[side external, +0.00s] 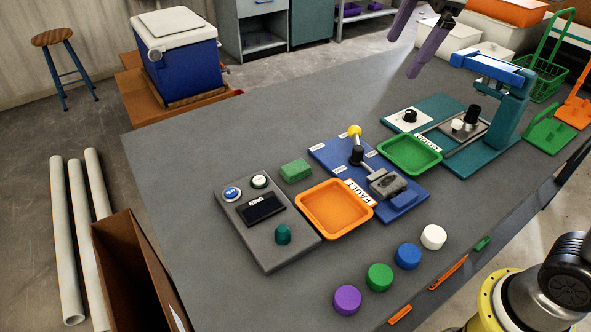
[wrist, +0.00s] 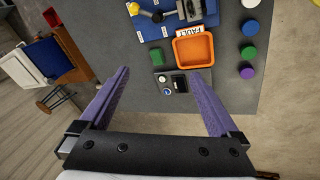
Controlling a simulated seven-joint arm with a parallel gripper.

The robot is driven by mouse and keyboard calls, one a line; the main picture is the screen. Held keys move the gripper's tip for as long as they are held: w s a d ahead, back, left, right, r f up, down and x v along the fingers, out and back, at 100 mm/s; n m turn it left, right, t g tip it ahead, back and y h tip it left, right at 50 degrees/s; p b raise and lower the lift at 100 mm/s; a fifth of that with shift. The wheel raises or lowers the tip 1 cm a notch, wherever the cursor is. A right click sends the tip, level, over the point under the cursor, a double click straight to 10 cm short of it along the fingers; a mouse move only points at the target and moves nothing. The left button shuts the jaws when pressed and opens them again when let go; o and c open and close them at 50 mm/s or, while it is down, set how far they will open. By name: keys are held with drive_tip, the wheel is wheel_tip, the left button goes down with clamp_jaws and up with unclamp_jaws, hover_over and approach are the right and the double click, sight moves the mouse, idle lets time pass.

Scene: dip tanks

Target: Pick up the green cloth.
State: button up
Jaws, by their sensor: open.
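The green cloth (side external: 296,170) looks like a small, thick folded block lying flat on the grey table, just behind the grey panel and left of the blue board. It also shows in the wrist view (wrist: 157,56), beyond my fingertips and between their lines. My gripper (side external: 403,56) has long purple fingers spread wide apart with nothing between them. It is high above the table at the top of the side view, well away from the cloth. Both fingers also show in the wrist view (wrist: 161,74).
Near the cloth are the grey button panel (side external: 260,243), an orange tray (side external: 313,232) marked FAULT and the blue board (side external: 330,150) with a yellow-knobbed lever. A green tray (side external: 388,145) is farther right. Several coloured discs stand in front. The table's left side (side external: 190,150) is clear.

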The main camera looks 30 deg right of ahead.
drive_tip(key=w+a+f+n+g, duration=0.1)
drive_tip(key=w+a+f+n, duration=0.25)
drive_tip(key=w, duration=0.65)
drive_tip(key=g, duration=0.3)
hover_over(295, 167)
drive_tip(key=shift+n, duration=0.45)
wheel_tip(295, 167, down, 23)
drive_tip(key=shift+w+a+f, duration=0.1)
drive_tip(key=shift+a, duration=0.05)
drive_tip(key=shift+f, duration=3.25)
drive_tip(key=c, duration=1.4)
drive_tip(key=shift+c, duration=0.2)
